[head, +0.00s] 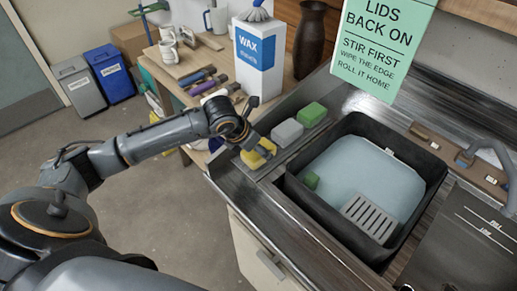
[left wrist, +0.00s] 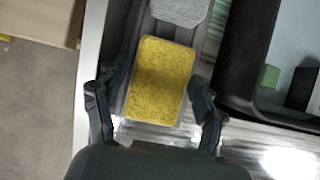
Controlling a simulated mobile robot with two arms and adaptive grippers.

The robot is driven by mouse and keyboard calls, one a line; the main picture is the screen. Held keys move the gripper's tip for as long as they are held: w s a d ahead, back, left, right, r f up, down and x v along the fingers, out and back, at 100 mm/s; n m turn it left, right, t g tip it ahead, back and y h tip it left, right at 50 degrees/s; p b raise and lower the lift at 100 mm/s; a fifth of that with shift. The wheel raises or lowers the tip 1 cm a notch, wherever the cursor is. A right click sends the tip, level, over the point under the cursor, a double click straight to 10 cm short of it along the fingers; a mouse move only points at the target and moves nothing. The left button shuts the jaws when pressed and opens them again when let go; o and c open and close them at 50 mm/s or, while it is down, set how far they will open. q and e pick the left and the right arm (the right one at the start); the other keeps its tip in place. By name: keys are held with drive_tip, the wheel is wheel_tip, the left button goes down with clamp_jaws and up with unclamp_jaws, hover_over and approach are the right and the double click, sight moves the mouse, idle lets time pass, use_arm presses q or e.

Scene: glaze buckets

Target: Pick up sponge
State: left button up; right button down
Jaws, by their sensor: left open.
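A yellow sponge (head: 252,160) lies at the near left end of a row on the metal counter, with a grey block (head: 286,132) and a green block (head: 312,114) behind it. My left gripper (head: 262,150) is over the yellow sponge and hides part of it. In the left wrist view the yellow sponge (left wrist: 160,80) lies in a grey holder between the spread fingers of my left gripper (left wrist: 152,105). The fingers are open, one on each side, and I cannot tell whether they touch it. The grey block (left wrist: 180,10) shows just beyond. My right gripper is out of view.
A black basin (head: 290,190) with pale water, a small green piece (head: 311,180) and a slotted grey plate (head: 370,218) stands right of the row. A wooden table (head: 185,68) with a WAX box (head: 258,60), mugs and several tubes stands behind. A green sign (head: 382,45) hangs above.

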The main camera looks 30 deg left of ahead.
use_arm(q)
drive_tip(key=shift+w+f, duration=0.1)
drive_tip(key=shift+f, duration=0.05)
drive_tip(key=c, duration=0.6)
drive_tip(key=shift+r, duration=0.2)
